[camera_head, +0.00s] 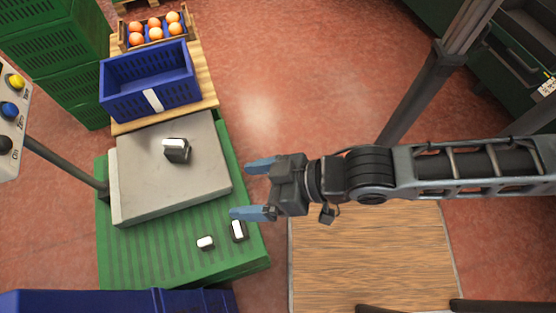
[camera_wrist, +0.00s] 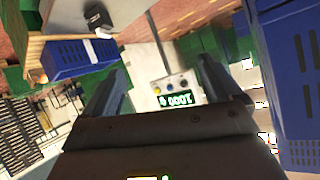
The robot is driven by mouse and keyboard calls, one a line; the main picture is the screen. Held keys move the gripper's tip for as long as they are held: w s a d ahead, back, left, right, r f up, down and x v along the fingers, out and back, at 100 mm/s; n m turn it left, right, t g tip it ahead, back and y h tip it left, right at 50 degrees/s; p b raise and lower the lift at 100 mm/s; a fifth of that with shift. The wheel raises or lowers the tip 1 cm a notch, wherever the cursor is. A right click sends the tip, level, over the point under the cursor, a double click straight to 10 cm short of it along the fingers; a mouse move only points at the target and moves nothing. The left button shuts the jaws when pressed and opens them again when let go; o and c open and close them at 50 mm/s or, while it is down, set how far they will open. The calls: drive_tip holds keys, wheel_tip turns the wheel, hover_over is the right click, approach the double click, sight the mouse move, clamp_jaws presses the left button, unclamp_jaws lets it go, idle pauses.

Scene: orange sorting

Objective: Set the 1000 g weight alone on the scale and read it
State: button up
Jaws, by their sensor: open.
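A dark weight with a white top (camera_head: 176,150) stands by itself on the grey plate of the scale (camera_head: 140,190), right of the plate's middle. In the wrist view the weight (camera_wrist: 98,20) shows at upper left. The scale's display (camera_wrist: 175,99) is lit green and upside down in that view; it appears to read 1000 g. My gripper (camera_head: 243,190) is open and empty, just right of the plate, apart from the weight. Two smaller weights, one paler (camera_head: 205,243) and one dark with a white top (camera_head: 238,231), stand on the green base below the plate.
A blue crate (camera_head: 150,100) stands on a wooden board behind the scale, with a wooden box of oranges (camera_head: 124,38) beyond. A button panel on a post (camera_head: 12,115) stands at left. A blue crate edge (camera_head: 80,302) is at the bottom.

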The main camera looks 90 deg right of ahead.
drive_tip(key=s+r+n+t+y, duration=0.1)
drive_tip(key=s+r+n+t, duration=0.1)
drive_tip(key=r, duration=0.9)
drive_tip(key=s+n, duration=0.1)
drive_tip(key=s, duration=0.1)
drive_tip(key=shift+s+a+t, duration=0.35)
drive_tip(key=shift+a+t, duration=0.05)
